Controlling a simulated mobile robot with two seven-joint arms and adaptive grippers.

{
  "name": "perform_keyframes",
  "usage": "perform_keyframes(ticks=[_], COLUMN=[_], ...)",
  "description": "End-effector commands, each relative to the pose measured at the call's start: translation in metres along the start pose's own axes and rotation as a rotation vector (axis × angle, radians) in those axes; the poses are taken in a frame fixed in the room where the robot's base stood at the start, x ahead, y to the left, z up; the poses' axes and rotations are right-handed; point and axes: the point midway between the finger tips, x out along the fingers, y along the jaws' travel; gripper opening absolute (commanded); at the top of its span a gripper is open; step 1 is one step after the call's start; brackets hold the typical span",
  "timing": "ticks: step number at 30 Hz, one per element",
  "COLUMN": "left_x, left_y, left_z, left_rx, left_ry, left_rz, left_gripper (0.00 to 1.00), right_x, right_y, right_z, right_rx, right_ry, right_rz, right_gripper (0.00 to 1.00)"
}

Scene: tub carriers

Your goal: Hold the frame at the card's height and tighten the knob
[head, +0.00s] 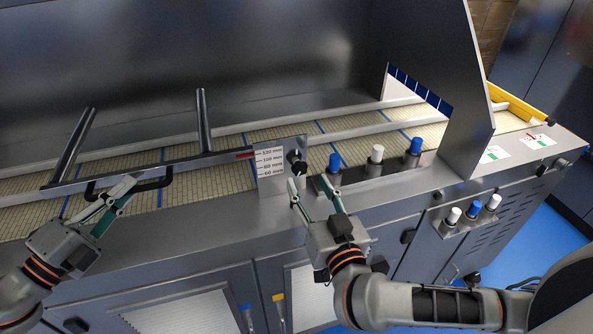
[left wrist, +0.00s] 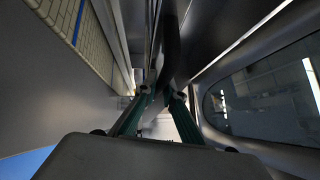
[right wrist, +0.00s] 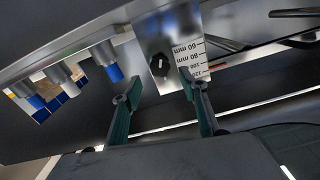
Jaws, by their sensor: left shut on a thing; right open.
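The frame (head: 215,158) is a long grey bar with two upright posts, lying across the tiled conveyor. My left gripper (head: 124,188) is shut on its black handle (head: 168,178); the dark grip also shows between the fingers in the left wrist view (left wrist: 171,50). A red pointer (head: 243,155) sits near the 120 mm mark of the white scale (head: 270,161). The black knob (head: 298,167) is right of the scale. My right gripper (head: 309,184) is open just in front of it; in the right wrist view the knob (right wrist: 159,65) lies beyond the fingertips, apparently untouched.
Blue and white capped posts (head: 376,154) stand close right of my right gripper. Two white cards (head: 493,154) (head: 540,140) with red and green marks lie on the right ledge; their text is too small to read. A tall grey panel (head: 470,110) rises behind the posts.

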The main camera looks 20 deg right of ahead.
Motion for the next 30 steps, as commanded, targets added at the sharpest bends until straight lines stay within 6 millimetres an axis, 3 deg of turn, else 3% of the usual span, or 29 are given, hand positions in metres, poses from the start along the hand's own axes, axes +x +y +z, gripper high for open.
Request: perform_keyframes(ticks=[3,9,22,27,30], left_x=[0.001,0.001,0.001,0.001,0.001], left_y=[-0.007,-0.007,-0.007,-0.007,-0.007], left_z=[0.003,0.003,0.003,0.003,0.003], left_rx=[0.006,0.006,0.006,0.006,0.006], left_ry=[-0.004,-0.004,-0.004,-0.004,-0.004], left_rz=[-0.010,-0.010,-0.010,-0.010,-0.010], left_gripper=[0.00,0.00,0.00,0.00,0.00], right_x=[0.023,0.048,0.057,0.057,0.057], right_y=[0.000,-0.001,0.000,0.000,0.000], right_z=[-0.002,-0.001,0.000,0.000,0.000], right_rx=[-0.001,0.000,0.002,0.002,0.001], right_ry=[0.004,0.002,0.000,0.000,0.000], right_rz=[0.000,-0.001,0.000,0.000,0.000], right_gripper=[0.43,0.43,0.43,0.04,0.04])
